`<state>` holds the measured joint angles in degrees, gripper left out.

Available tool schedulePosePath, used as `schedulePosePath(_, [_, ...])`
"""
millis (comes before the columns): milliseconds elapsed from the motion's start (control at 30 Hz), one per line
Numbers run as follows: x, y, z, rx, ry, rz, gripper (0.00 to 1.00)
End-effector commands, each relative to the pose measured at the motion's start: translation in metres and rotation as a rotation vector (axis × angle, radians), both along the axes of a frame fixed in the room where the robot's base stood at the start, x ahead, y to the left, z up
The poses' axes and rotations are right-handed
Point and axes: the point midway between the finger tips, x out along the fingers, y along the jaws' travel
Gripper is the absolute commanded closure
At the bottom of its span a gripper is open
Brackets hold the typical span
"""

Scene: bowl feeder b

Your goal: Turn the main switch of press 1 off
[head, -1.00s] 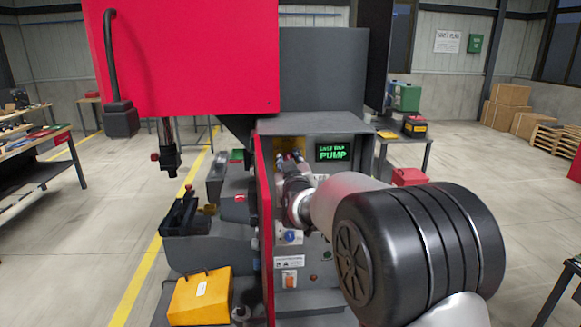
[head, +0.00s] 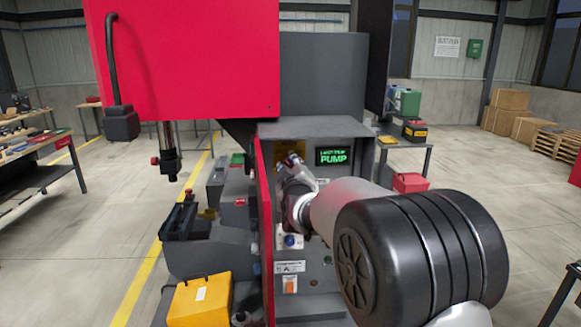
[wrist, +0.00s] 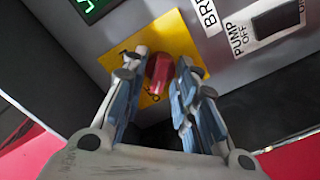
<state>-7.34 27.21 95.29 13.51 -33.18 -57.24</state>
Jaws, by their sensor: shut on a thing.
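The main switch of press 1 is a red handle (wrist: 160,74) on a yellow plate (wrist: 186,42) in the wrist view. My gripper (wrist: 163,64) has one finger on each side of the handle and is shut on it. The handle's lower part and some of the plate's lettering are hidden by the fingers. In the head view my gripper (head: 291,160) is at the upper left of the press's control panel, in front of the yellow plate (head: 292,147). The handle itself is too small and covered to make out there.
A green-lit display (head: 335,157) reading PUMP is just right of my gripper. A black PUMP OFF rocker (wrist: 276,21) sits right of the plate in the wrist view. The open red door (head: 264,220) stands close on the left. A blue button (head: 290,240) is below.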

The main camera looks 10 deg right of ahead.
Motion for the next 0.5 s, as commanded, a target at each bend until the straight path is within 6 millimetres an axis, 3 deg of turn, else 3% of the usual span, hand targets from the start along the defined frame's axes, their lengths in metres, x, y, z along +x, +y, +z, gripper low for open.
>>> schedulePosePath(233, [0.0001,0.0002,0.0011,-0.001,-0.002,0.001,0.97])
schedulePosePath(267, [0.0001,0.0002,0.0011,-0.001,-0.002,0.001,0.71])
schedulePosePath(500, [0.0000,0.0002,0.0007,0.000,-0.001,0.000,0.68])
